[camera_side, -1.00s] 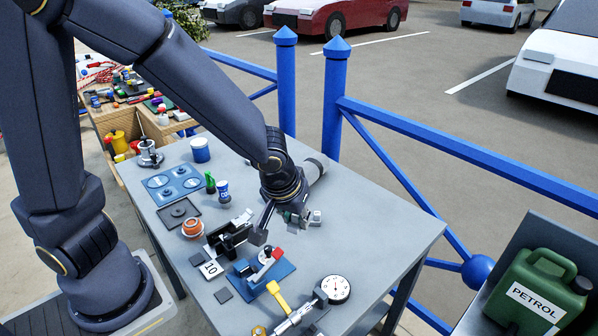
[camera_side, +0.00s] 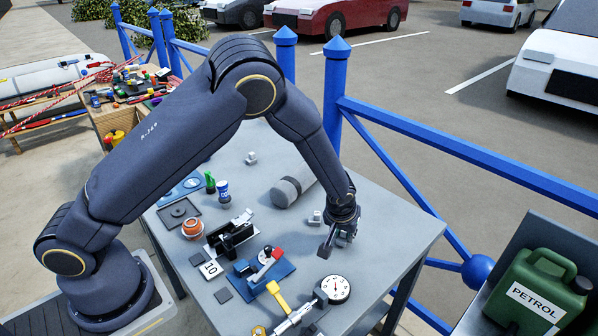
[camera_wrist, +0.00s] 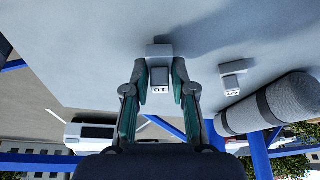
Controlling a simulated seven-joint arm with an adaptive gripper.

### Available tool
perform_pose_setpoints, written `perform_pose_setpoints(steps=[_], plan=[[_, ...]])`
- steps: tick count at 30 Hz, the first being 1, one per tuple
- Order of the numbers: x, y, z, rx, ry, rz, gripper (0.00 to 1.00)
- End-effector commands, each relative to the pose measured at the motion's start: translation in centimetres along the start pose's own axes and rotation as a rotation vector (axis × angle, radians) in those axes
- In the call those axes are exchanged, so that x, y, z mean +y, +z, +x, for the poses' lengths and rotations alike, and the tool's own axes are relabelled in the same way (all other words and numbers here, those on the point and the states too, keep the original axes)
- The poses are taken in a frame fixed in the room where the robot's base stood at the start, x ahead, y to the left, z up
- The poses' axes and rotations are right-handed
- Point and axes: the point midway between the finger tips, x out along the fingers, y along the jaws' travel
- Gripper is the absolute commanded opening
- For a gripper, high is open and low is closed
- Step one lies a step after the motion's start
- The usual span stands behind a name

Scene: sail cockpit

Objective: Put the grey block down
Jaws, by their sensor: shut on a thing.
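The grey block with a light numbered face shows in the wrist view (camera_wrist: 159,66), between the two fingers of my gripper (camera_wrist: 160,92). My gripper is shut on it. In the side view my gripper (camera_side: 338,236) points down over the right part of the grey table (camera_side: 385,235). There the held block is hard to tell apart from the fingers. A dark shadow lies beside the block in the wrist view; I cannot tell whether the block touches the table.
Another small grey block (camera_side: 315,218) stands just left of my gripper, also in the wrist view (camera_wrist: 232,77). A grey cylinder (camera_side: 294,187) lies behind it. A dial gauge (camera_side: 336,289) and blue-based clamp (camera_side: 262,272) are in front. Right of my gripper the table is bare. Blue railing (camera_side: 470,150) runs behind.

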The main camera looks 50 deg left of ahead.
Motion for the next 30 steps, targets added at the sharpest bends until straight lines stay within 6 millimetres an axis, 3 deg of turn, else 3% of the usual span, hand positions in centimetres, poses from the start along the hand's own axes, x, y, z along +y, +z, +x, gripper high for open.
perform_pose_setpoints(steps=[13,14,20,30], plan=[[-0.02,0.35,0.81,0.000,0.000,0.000,0.00],[-0.01,0.33,0.77,0.001,0.001,0.000,0.28],[-0.01,0.32,0.73,0.001,0.000,0.000,0.49],[0.00,0.18,0.46,0.001,0.001,0.000,0.50]])
